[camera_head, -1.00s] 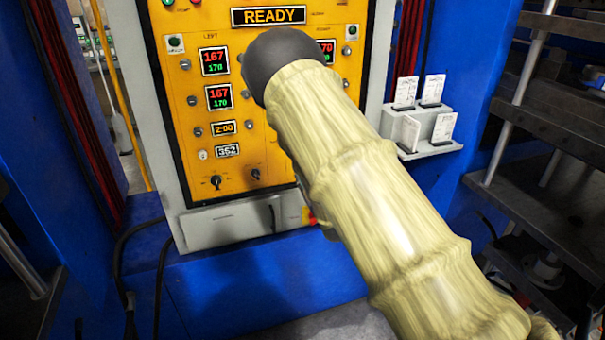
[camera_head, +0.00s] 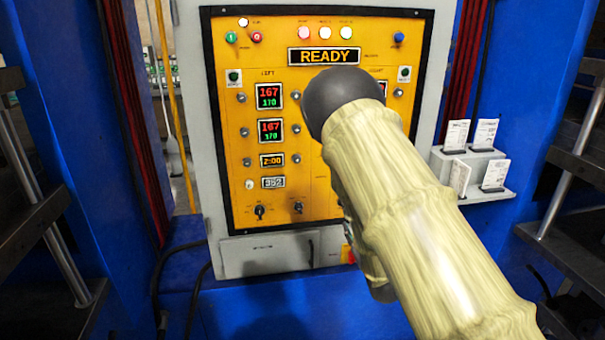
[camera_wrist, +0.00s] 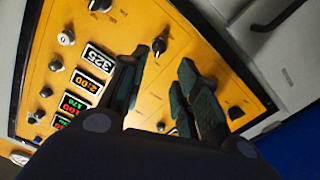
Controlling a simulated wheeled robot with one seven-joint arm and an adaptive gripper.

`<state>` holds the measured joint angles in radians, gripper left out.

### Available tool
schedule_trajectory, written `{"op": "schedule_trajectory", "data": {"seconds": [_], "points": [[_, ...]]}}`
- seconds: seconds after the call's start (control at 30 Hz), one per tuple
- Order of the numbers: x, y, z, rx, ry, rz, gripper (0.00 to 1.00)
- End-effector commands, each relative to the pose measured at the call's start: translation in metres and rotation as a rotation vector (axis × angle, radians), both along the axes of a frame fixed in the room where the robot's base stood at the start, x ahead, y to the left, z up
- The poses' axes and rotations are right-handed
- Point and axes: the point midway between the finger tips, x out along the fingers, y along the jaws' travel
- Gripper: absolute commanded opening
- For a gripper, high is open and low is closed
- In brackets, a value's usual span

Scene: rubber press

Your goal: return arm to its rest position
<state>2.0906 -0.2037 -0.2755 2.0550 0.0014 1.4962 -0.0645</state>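My arm crosses the right half of the head view in a pale, ribbed sleeve with a dark rounded joint, in front of the yellow control panel (camera_head: 225,150). The control panel (camera_wrist: 215,75) appears tilted behind the fingers, with knobs and displays. I cannot tell the exact distance from the fingertips to the panel. The panel's display (camera_head: 324,56) reads READY.
A small white card rack (camera_head: 485,194) sticks out right of the panel. Blue press frames (camera_head: 110,200) stand on both sides, with metal shelving (camera_head: 590,225) at the far right and more at the far left. Dark cables (camera_head: 195,300) hang below the panel at left.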

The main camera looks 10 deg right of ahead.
Motion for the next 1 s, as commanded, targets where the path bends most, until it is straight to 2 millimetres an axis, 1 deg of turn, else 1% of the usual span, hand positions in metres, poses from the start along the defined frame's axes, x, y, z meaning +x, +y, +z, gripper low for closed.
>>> {"op": "schedule_trajectory", "data": {"seconds": [0.07, 0.17, 0.2, 0.27, 0.3, 0.37, 0.4, 0.47, 0.5, 0.57, 0.6, 0.67, 0.7, 0.77, 0.8, 0.87, 0.9, 0.97, 1.0], "points": [[-0.010, -0.003, -0.019, 0.012, 0.046, -0.014, 0.31], [-0.032, -0.007, -0.058, 0.038, 0.148, -0.045, 0.31], [-0.044, -0.009, -0.076, 0.049, 0.198, -0.060, 0.31], [-0.064, -0.011, -0.104, 0.069, 0.279, -0.084, 0.31], [-0.079, -0.011, -0.122, 0.082, 0.333, -0.099, 0.31], [-0.102, -0.012, -0.149, 0.099, 0.413, -0.120, 0.31], [-0.118, -0.012, -0.165, 0.112, 0.468, -0.135, 0.31], [-0.144, -0.012, -0.189, 0.131, 0.549, -0.157, 0.31], [-0.161, -0.011, -0.204, 0.142, 0.602, -0.171, 0.31], [-0.189, -0.009, -0.225, 0.161, 0.684, -0.192, 0.31], [-0.208, -0.007, -0.239, 0.172, 0.739, -0.205, 0.31], [-0.237, -0.004, -0.257, 0.191, 0.819, -0.225, 0.31], [-0.258, -0.002, -0.268, 0.203, 0.875, -0.238, 0.31], [-0.288, 0.002, -0.282, 0.219, 0.956, -0.256, 0.31], [-0.310, 0.006, -0.291, 0.231, 1.012, -0.268, 0.31], [-0.342, 0.011, -0.303, 0.247, 1.094, -0.287, 0.31], [-0.364, 0.015, -0.309, 0.258, 1.151, -0.298, 0.31], [-0.396, 0.021, -0.317, 0.273, 1.232, -0.313, 0.31], [-0.417, 0.025, -0.320, 0.283, 1.283, -0.324, 0.31]]}}
